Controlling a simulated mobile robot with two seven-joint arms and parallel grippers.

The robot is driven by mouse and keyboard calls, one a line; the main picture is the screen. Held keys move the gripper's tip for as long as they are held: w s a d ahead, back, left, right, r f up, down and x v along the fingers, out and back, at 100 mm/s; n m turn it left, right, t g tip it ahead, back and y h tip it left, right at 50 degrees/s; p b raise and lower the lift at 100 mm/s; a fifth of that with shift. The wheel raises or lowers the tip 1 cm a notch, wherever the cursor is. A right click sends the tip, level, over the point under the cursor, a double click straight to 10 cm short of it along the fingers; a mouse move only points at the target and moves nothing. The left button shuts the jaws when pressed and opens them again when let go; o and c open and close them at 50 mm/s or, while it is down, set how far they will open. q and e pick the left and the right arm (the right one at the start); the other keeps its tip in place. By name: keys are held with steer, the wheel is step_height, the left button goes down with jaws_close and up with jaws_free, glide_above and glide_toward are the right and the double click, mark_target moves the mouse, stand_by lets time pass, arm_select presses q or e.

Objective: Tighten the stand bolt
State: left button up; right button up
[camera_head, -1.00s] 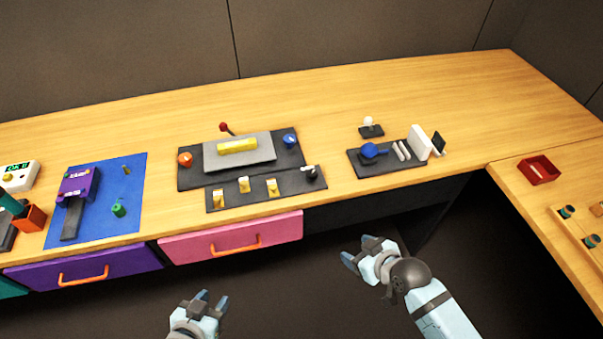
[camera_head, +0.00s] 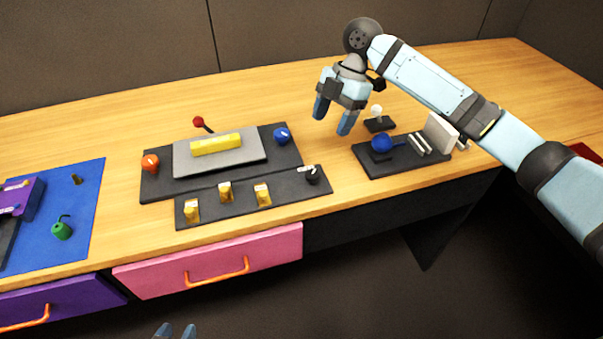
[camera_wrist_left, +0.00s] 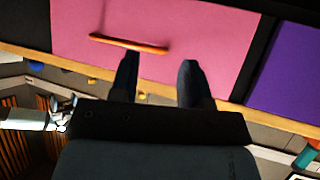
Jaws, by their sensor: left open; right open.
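I cannot tell for sure which part is the stand bolt. A small dark stand (camera_head: 378,125) with a white ball (camera_head: 376,110) on top is on the table, right of centre. In front of it is a dark panel (camera_head: 375,165) with a blue ball (camera_head: 382,143) and pale upright plates (camera_head: 440,129). My right gripper (camera_head: 333,115) is open and empty, pointing down above the table, left of the white-topped stand. My left gripper (camera_head: 175,331) is open and low in front of the pink drawer (camera_head: 215,262); its spread fingers show in the left wrist view (camera_wrist_left: 159,70).
Left of the blue-ball panel is a dark panel with a yellow bar (camera_head: 216,144), an orange knob (camera_head: 150,163), a blue knob (camera_head: 282,134) and a red-tipped lever (camera_head: 199,123). A front strip (camera_head: 230,211) has yellow switches. A blue mat (camera_head: 88,215) is left. The back table is clear.

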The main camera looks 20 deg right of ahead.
mark_target(313, 174)
steer(key=b+x, duration=0.2)
steer(key=x, duration=1.1)
steer(key=shift+s+f, duration=0.1)
steer(key=shift+s, duration=0.05)
steer(key=c, duration=0.9)
